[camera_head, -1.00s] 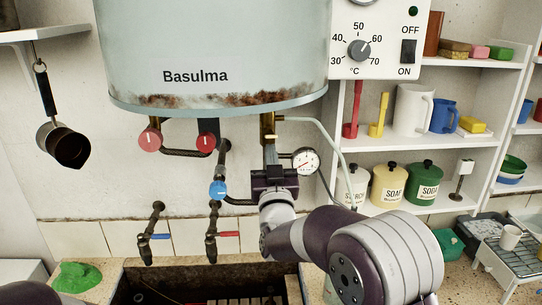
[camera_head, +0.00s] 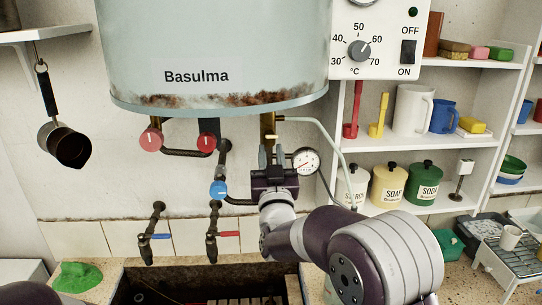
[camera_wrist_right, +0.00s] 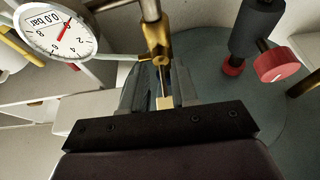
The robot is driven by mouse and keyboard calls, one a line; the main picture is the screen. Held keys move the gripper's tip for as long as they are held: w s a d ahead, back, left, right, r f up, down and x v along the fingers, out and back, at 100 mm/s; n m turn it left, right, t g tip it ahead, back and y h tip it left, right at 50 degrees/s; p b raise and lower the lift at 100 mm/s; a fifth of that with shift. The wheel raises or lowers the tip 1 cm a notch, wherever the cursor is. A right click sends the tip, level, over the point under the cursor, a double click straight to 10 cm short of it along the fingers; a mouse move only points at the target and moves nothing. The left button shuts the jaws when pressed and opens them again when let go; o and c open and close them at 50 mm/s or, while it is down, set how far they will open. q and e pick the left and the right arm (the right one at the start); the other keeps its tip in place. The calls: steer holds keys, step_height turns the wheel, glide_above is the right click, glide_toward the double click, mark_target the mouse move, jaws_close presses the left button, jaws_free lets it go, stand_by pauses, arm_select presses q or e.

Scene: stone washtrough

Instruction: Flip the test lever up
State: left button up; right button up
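The brass valve (camera_head: 268,127) hangs under the boiler, right of the middle in the head view, and shows top centre in the right wrist view (camera_wrist_right: 158,42). A small brass block (camera_wrist_right: 165,102), seemingly the end of the test lever, lies between my right fingers; its angle is unclear. My right gripper (camera_head: 272,156) is just below the valve, fingers upward. Its fingers stand apart on either side of the brass, with a narrow gap, also in the wrist view (camera_wrist_right: 160,88). Its palm hides the pipe behind. My left gripper is not in view.
The pressure gauge (camera_head: 306,162) is close right of the gripper. Red knobs (camera_head: 151,140) and a blue knob (camera_head: 218,189) are on its left. The boiler (camera_head: 215,55) is directly above. Shelves (camera_head: 480,142) with canisters stand right; the trough (camera_head: 135,290) lies below.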

steer(key=o, duration=0.3)
steer(key=shift+s, duration=0.1)
steer(key=b+v, duration=0.5)
steer(key=v, duration=0.7)
steer(key=shift+s+b, duration=0.3)
steer(key=shift+b, duration=0.05)
steer(key=shift+f, duration=0.1)
